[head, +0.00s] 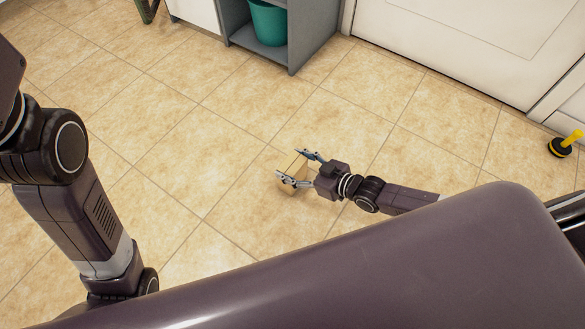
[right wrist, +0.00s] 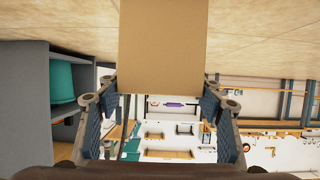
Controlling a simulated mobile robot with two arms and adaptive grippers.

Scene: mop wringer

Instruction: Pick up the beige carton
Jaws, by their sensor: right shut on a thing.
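The beige carton (head: 290,172) is in the middle of the head view, between the fingers of my right gripper (head: 300,168). In the right wrist view the carton (right wrist: 162,48) fills the top centre, with its flat tan face toward the camera. The fingers of my right gripper (right wrist: 162,105) stand at its left and right sides, shut on it. The far part of the carton is hidden, and I cannot tell its height above the floor. My left arm comes in at the left of the head view, but its gripper is out of the picture.
A grey shelf unit (head: 305,40) holding a teal bucket (head: 268,22) stands at the top. A white door (head: 460,40) is at the upper right. A yellow-handled plunger-like thing (head: 562,147) stands at the far right. The tiled floor (head: 180,150) around the carton is clear.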

